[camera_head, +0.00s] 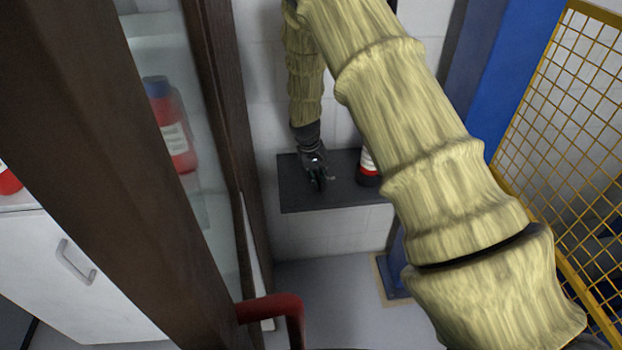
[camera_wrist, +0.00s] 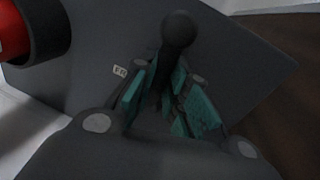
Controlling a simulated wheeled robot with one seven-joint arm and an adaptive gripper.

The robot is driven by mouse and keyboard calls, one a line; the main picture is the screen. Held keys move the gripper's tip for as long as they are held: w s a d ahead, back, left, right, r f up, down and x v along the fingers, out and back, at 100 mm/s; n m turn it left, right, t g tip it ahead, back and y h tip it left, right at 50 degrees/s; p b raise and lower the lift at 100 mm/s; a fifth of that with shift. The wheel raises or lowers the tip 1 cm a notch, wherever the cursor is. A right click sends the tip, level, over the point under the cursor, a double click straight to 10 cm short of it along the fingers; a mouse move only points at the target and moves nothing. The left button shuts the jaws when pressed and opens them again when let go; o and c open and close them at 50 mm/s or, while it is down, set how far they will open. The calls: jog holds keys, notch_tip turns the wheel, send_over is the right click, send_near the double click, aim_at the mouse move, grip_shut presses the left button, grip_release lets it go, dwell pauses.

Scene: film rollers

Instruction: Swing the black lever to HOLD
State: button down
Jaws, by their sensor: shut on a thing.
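The black lever (camera_wrist: 178,32) has a round ball knob and rises from a dark grey panel (camera_wrist: 245,75). Its shaft runs down between the teal pads of my gripper (camera_wrist: 170,98), which is shut on it below the knob. In the head view my gripper (camera_head: 317,178) is small and dark over the same grey panel (camera_head: 345,197), and the lever cannot be told from it there. A small pale label (camera_wrist: 120,71) left of the lever shows letters like "FR", the rest unclear. No HOLD marking is readable.
A red and white cylinder with a black base (camera_head: 369,168) stands on the panel, right of my gripper. A brown-framed glass door (camera_head: 217,90) with a red handle (camera_head: 290,304) is at the left. Yellow mesh (camera_head: 560,110) and a blue post (camera_head: 490,85) are at the right.

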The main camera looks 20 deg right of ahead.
jog(key=shift+w+a+r+m, duration=0.1)
jog(key=shift+m, duration=0.2)
jog(key=c, duration=1.4)
grip_release()
jog(key=r, duration=0.4)
jog(key=a+r, duration=0.1)
jog(key=r, duration=0.2)
jog(key=a+r, duration=0.1)
jog(key=r, duration=0.3)
jog(key=shift+w+a+r, duration=0.1)
jog(key=shift+w+r, duration=0.15)
jog(key=shift+r, duration=0.1)
